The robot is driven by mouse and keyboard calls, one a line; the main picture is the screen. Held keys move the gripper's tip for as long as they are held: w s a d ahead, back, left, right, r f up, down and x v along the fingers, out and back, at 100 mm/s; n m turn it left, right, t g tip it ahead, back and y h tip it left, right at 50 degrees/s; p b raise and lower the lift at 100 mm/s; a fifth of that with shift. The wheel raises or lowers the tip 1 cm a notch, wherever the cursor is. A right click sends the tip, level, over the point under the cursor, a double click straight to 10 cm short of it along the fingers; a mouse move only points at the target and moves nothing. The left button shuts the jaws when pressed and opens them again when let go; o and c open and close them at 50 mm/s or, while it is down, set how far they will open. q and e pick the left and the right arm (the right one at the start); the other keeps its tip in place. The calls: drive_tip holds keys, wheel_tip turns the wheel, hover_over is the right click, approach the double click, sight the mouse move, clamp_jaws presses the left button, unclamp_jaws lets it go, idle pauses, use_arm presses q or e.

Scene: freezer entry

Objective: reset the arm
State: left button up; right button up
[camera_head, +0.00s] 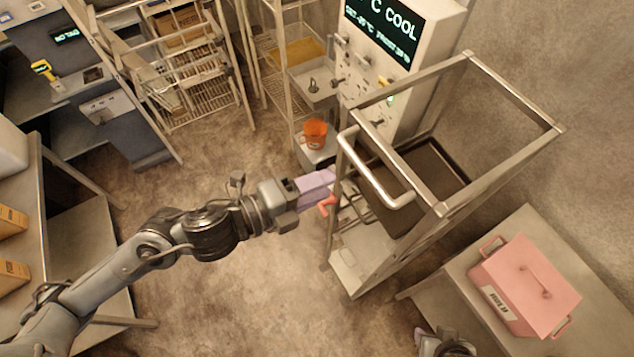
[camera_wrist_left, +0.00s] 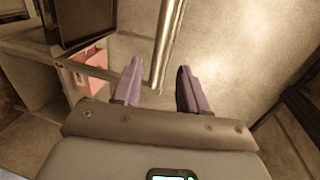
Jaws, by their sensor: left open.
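My left arm reaches in from the left in the head view, with its left gripper (camera_head: 326,180) at the near left side of a metal frame cart (camera_head: 355,270). In the left wrist view the two purple fingers of this gripper (camera_wrist_left: 157,88) stand apart with nothing held between them. A metal post (camera_wrist_left: 168,45) shows beyond and between the fingers; I cannot tell whether they touch it. In the head view the fingertips are partly hidden by the cart's frame. A part of my other arm (camera_head: 445,343) shows at the bottom edge, but its fingers are not clear.
A pink lidded box (camera_head: 528,285) sits on a table (camera_head: 605,240) at the right. An orange bucket (camera_head: 315,133) stands behind the gripper, below a display panel (camera_head: 385,30). Wire racks (camera_head: 205,85) stand at the back. The floor (camera_head: 230,300) below the arm is clear.

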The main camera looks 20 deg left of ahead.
use_arm(q)
drive_tip(key=s+a+f+n+g+y, duration=0.3)
drive_tip(key=s+a+f+n, duration=0.15)
drive_tip(key=f+n, duration=0.35)
drive_tip(key=s+a+f+n+g+y, duration=0.35)
drive_tip(key=s+f+n, duration=0.25)
drive_tip(key=f+n, duration=0.2)
drive_tip(key=s+a+f+n+g+y, duration=0.25)
drive_tip(key=s+a+f+n, duration=0.2)
drive_tip(key=f+n, duration=0.3)
wheel_tip(320, 180, down, 78)
drive_tip(key=b, duration=7.8)
drive_tip(key=shift+d+t+y, duration=0.25)
drive_tip(key=shift+t+y, duration=0.05)
drive_tip(key=shift+y, duration=0.1)
drive_tip(key=shift+n, duration=0.25)
